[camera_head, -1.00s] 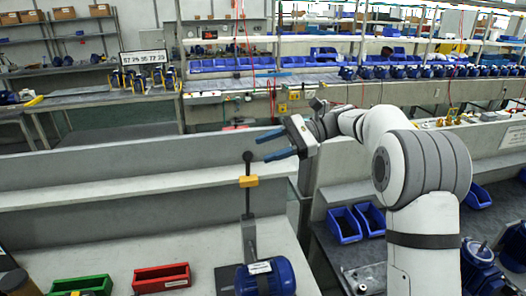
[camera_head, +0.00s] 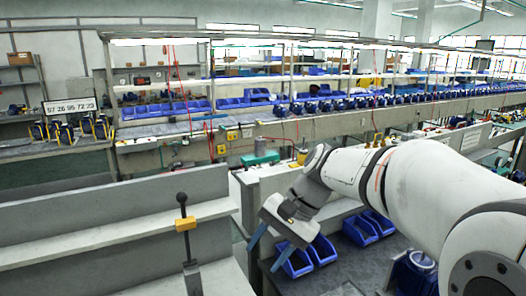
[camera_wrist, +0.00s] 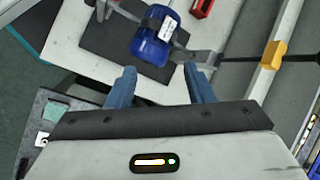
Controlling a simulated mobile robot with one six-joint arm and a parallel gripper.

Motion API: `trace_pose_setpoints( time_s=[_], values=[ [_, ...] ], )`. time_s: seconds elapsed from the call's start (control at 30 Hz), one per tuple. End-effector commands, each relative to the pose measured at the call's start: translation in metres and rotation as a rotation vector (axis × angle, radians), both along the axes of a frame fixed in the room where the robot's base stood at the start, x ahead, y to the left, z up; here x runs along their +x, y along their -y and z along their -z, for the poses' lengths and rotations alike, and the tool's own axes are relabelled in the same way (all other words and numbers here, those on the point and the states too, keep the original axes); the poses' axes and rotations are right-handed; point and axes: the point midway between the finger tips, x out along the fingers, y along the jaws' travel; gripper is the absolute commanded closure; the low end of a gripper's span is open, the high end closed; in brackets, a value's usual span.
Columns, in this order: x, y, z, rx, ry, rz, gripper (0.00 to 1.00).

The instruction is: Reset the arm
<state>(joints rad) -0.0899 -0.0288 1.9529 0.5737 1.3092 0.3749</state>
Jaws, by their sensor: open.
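My gripper (camera_head: 268,252) is at the end of my white arm in the head view, pointing down over the gap beside the grey bench. Its two blue fingers are apart with nothing between them. In the wrist view the open fingers (camera_wrist: 160,88) point toward a blue pump (camera_wrist: 152,38) on a dark mat (camera_wrist: 108,38). The pump lies beyond the fingertips and is not touched. The lever with a yellow block (camera_head: 186,224) stands left of my gripper in the head view; the yellow block also shows in the wrist view (camera_wrist: 273,54).
Blue bins (camera_head: 322,250) stand on the dark bench just right of my gripper. A low grey partition (camera_head: 90,213) runs along the left. A long line of blue pumps (camera_head: 340,103) stands at the back.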

Motion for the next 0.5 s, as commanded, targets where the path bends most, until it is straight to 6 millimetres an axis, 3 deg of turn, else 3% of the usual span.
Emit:
trace_pose_setpoints(
  time_s=[0.3,0.5],
  values=[
    [-0.076,0.081,0.053,-0.309,0.296,-0.164,0.53],
    [-0.112,0.121,0.082,-0.484,0.434,-0.291,0.53]
  ],
)
